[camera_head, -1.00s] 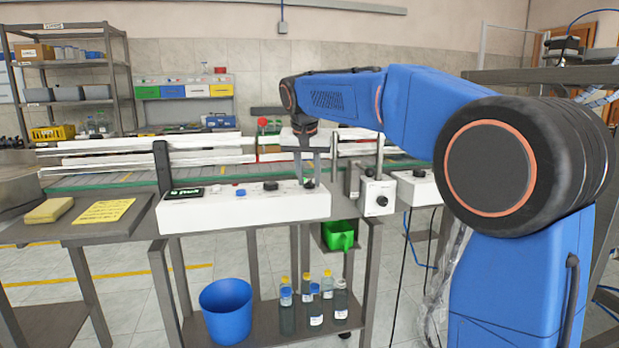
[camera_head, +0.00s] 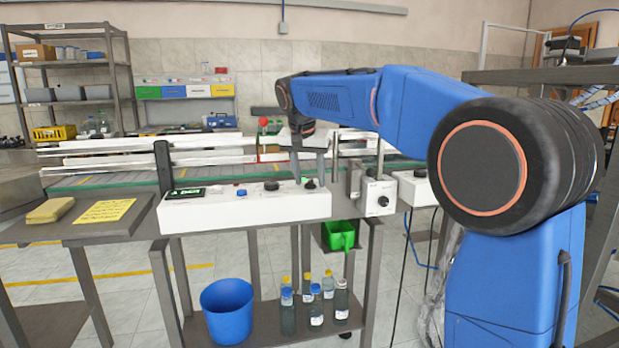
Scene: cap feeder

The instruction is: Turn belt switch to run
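A white control panel (camera_head: 250,207) stands on the bench in front of the conveyor belt (camera_head: 100,180). On its top are a small dark display (camera_head: 186,193), a blue button (camera_head: 241,192), a black knob (camera_head: 271,185) and a dark knob with some green (camera_head: 310,183) at the right end. I cannot read which of them is the belt switch. My gripper (camera_head: 309,178) points down at the right end of the panel, its fingers apart around or just beside the right-hand knob. Whether they touch it is too small to tell.
A white box with a black knob (camera_head: 377,198) stands right of the panel. A dark upright post (camera_head: 163,168) rises at the panel's left end. A blue bucket (camera_head: 228,312) and several bottles stand below.

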